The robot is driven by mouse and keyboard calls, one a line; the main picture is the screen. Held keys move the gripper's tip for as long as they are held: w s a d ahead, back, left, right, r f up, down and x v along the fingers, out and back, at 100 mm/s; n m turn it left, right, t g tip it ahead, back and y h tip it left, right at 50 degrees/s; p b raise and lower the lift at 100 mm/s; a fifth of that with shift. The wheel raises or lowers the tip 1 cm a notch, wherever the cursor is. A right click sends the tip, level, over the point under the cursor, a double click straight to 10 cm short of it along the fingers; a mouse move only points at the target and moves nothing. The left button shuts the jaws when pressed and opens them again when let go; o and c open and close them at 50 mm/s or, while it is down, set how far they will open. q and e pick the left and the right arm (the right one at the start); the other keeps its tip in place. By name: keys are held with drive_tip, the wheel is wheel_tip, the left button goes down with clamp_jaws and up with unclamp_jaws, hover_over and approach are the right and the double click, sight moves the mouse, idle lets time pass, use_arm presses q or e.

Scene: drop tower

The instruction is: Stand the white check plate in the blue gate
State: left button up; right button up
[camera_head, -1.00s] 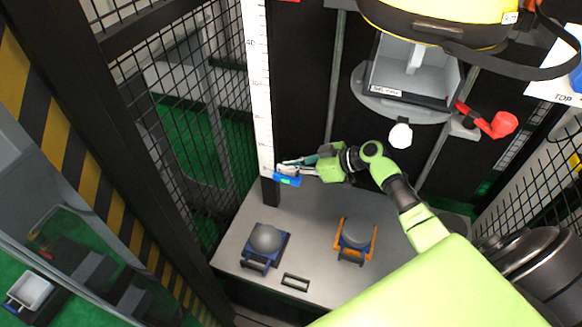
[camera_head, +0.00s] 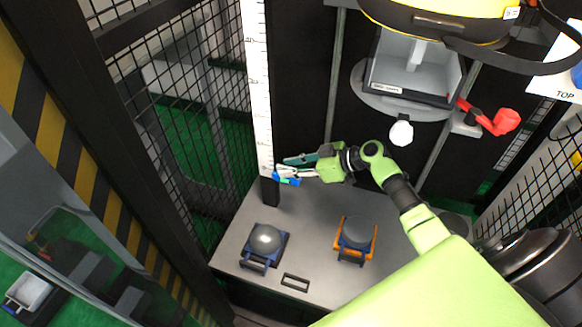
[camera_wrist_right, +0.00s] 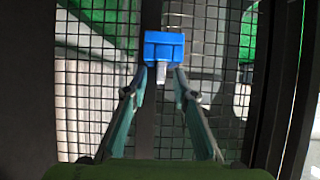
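My right gripper (camera_head: 290,168) is beside the foot of the tall white scale, its teal fingers spread apart. A small blue piece (camera_head: 287,179), likely the blue gate, sits at the scale's foot by the fingertips. In the right wrist view the blue piece (camera_wrist_right: 164,47) lies just beyond the open fingertips (camera_wrist_right: 161,75). A narrow white piece (camera_wrist_right: 162,73), perhaps the white check plate seen edge-on, shows between the tips with space on both sides. How it sits against the blue piece I cannot tell. My left gripper is not in view.
A grey tray (camera_head: 405,65) and a red handle (camera_head: 505,122) are at upper right. Mesh fencing (camera_head: 190,120) stands left.

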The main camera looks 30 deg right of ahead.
drive_tip(key=shift+s+d, duration=0.15)
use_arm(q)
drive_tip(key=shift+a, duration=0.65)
use_arm(e)
drive_tip(key=v, duration=0.7)
drive_tip(key=shift+s+r, duration=0.2)
drive_tip(key=shift+s, duration=0.05)
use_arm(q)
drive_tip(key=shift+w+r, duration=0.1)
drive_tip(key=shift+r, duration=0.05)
use_arm(e)
drive_tip(key=shift+d+r, duration=0.15)
